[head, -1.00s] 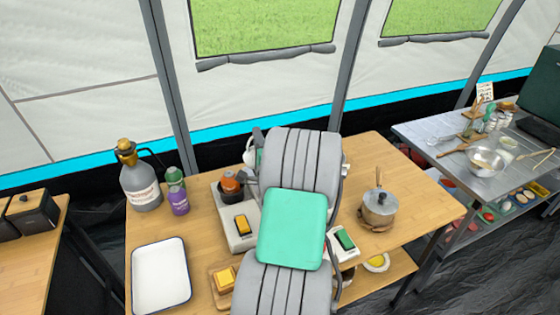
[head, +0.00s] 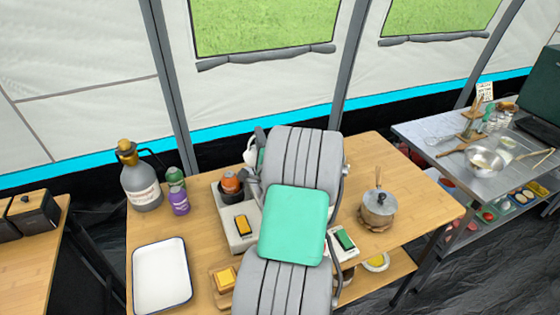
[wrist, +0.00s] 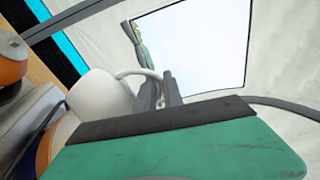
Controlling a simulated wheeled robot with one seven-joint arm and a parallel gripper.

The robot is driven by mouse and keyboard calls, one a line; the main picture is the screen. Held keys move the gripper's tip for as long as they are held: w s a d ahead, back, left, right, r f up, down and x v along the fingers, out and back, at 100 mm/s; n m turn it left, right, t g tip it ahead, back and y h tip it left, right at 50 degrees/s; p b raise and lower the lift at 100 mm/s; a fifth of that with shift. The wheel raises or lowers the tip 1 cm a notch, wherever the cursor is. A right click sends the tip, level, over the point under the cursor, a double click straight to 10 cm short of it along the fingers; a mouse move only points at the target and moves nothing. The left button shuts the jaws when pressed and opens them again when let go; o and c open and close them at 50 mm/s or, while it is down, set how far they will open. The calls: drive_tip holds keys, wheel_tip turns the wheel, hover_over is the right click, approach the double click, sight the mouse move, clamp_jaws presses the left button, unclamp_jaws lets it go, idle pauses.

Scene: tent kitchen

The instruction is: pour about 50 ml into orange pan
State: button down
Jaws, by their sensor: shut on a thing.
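A white jug (wrist: 100,105) with a looped handle fills the left-middle of the wrist view, tilted in that picture. My gripper (wrist: 160,92) has its dark fingers closed at the jug's handle. In the head view the white jug (head: 250,154) shows only in part behind my arm, and the fingers are hard to make out. An orange rounded vessel (head: 231,182) with dark parts sits on the left cooker, just left of the jug. Orange also shows at the wrist view's left edge (wrist: 10,68). I cannot see the pan's inside or any liquid stream.
The left cooker (head: 241,240) has a yellow switch; another cooker with a green switch (head: 344,240) is partly hidden by my arm. A white tray (head: 161,302), large grey jug (head: 141,190) and small bottles (head: 179,202) stand left.

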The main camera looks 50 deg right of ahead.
drive_tip(key=shift+s+d+r+m+p, duration=0.25)
drive_tip(key=shift+d+r+m+p, duration=0.15)
drive_tip(key=shift+m, duration=0.2)
idle(0.6)
drive_tip(key=shift+w+a+f+n+b, duration=0.25)
drive_tip(key=shift+f+n+b, duration=0.2)
drive_tip(key=shift+b, duration=0.2)
drive_tip(key=shift+w+a+f+n+b, duration=0.15)
drive_tip(key=shift+a+f+n+b, duration=0.15)
drive_tip(key=shift+f+b, duration=0.25)
drive_tip(key=n, duration=0.1)
drive_tip(key=w+a+r+n, duration=0.1)
drive_tip(key=n, duration=0.1)
drive_tip(key=shift+w+r+y, duration=0.1)
drive_tip(key=shift+r+y, duration=0.15)
drive_tip(key=shift+y, duration=0.15)
drive_tip(key=shift+a+n, duration=0.25)
drive_tip(key=shift+n, duration=0.1)
drive_tip(key=shift+d, duration=0.2)
drive_tip(key=shift+a, duration=0.1)
